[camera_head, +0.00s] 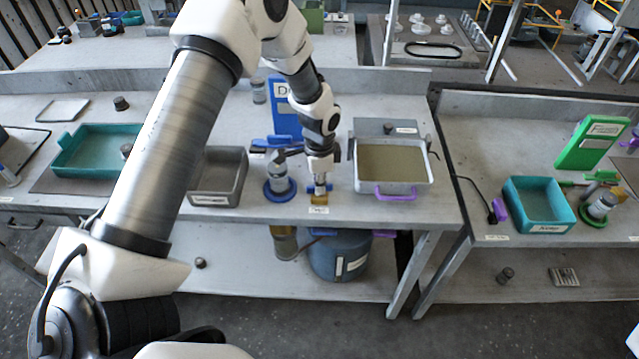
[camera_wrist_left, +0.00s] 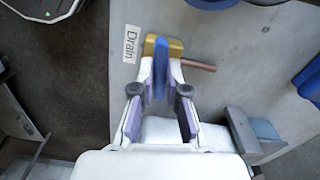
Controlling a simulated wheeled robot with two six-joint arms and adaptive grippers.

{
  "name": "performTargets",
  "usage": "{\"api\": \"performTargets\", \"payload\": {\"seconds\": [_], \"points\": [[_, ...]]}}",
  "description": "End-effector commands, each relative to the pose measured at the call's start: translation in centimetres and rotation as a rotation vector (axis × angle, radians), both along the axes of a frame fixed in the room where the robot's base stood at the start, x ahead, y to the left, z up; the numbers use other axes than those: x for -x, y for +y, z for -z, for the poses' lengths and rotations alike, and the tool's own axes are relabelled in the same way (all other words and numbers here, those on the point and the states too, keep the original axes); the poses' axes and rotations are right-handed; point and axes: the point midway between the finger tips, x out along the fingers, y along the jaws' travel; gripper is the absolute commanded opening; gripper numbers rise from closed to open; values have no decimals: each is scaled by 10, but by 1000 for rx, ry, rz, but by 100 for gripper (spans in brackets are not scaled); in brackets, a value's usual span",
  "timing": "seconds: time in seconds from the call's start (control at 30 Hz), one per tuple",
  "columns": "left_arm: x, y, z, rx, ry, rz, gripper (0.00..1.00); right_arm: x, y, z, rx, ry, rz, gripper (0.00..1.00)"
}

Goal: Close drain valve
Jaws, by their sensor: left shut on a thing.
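The drain valve has a brass body (camera_head: 320,199) at the front edge of the middle bench, by a small white label. In the left wrist view the brass body (camera_wrist_left: 174,46) sits beside the label reading "Drain" (camera_wrist_left: 130,44), with a copper-coloured pipe (camera_wrist_left: 198,65) to its right. Its blue lever handle (camera_wrist_left: 160,72) lies between the fingers of my left gripper (camera_wrist_left: 160,88). The left gripper (camera_head: 320,183) reaches down from above and is shut on this handle. The fingers partly hide the handle. My right gripper is not in view.
A blue-based cylinder (camera_head: 278,183) stands just left of the valve. A tray with a purple handle (camera_head: 395,192) is close on its right, and a grey tray (camera_head: 217,196) is farther left. A blue tank (camera_head: 340,258) stands on the shelf below.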

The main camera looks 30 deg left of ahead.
Motion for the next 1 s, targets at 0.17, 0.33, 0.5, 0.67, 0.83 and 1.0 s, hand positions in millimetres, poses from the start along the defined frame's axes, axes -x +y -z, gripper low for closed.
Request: {"api": "performTargets", "payload": {"seconds": [0.17,0.33,0.5,0.67,0.83,1.0], "points": [[-1,0,0,0,-3,108,0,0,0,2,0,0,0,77],[-1,0,0,0,-3,177,0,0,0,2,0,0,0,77],[-1,0,-1,0,-3,211,0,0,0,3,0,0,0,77],[-1,0,-1,0,-3,219,0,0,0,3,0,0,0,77],[-1,0,-1,-1,-3,219,0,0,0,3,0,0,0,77],[-1,0,-1,-1,-2,218,39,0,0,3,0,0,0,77]]}}
